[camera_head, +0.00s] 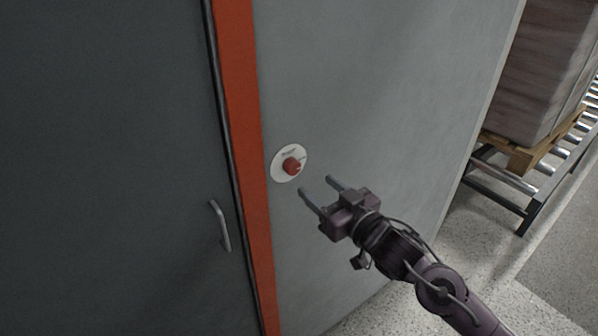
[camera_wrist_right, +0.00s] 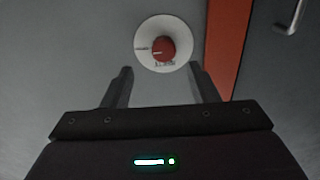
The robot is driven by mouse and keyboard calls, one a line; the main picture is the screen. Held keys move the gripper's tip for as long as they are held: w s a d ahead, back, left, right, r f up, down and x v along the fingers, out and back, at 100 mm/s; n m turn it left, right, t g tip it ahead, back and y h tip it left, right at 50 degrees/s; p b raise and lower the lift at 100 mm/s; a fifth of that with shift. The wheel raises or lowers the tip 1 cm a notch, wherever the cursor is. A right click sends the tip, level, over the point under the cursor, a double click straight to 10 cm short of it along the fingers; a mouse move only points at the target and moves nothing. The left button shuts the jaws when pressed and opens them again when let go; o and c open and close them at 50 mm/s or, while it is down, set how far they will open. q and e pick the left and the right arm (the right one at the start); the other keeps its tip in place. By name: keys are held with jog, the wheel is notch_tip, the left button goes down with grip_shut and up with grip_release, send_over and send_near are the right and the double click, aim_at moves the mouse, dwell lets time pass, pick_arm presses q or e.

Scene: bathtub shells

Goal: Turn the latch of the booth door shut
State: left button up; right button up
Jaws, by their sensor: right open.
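The latch is a red knob (camera_head: 292,166) on a round white plate (camera_head: 279,174), fixed to the grey wall just right of the orange door frame. In the right wrist view the knob (camera_wrist_right: 163,49) stands ahead of the fingertips, roughly centred between them, with small dark lettering on its plate. My right gripper (camera_head: 317,184) is open and empty, a short way to the right of the knob and apart from it. The dark grey booth door (camera_head: 110,170) is at the left and looks closed against its frame. My left gripper is not in view.
A grey handle (camera_head: 221,226) sticks out from the door, left of the orange frame (camera_head: 243,130). A wrapped load (camera_head: 535,75) on a wooden pallet (camera_head: 530,150) stands on a roller conveyor at the right. The speckled floor below is clear.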

aim_at(296, 169)
jog(key=x, duration=0.2)
jog(key=p+x, duration=0.1)
jog(key=x, duration=0.1)
jog(key=p+x, duration=0.1)
jog(key=x, duration=0.2)
jog(key=shift+s+a+r, duration=0.15)
jog(key=shift+r, duration=0.2)
jog(key=shift+w+a, duration=0.2)
jog(key=shift+a, duration=0.1)
jog(key=shift+f, duration=0.1)
jog(key=shift+c, duration=0.3)
jog(key=c, duration=0.9)
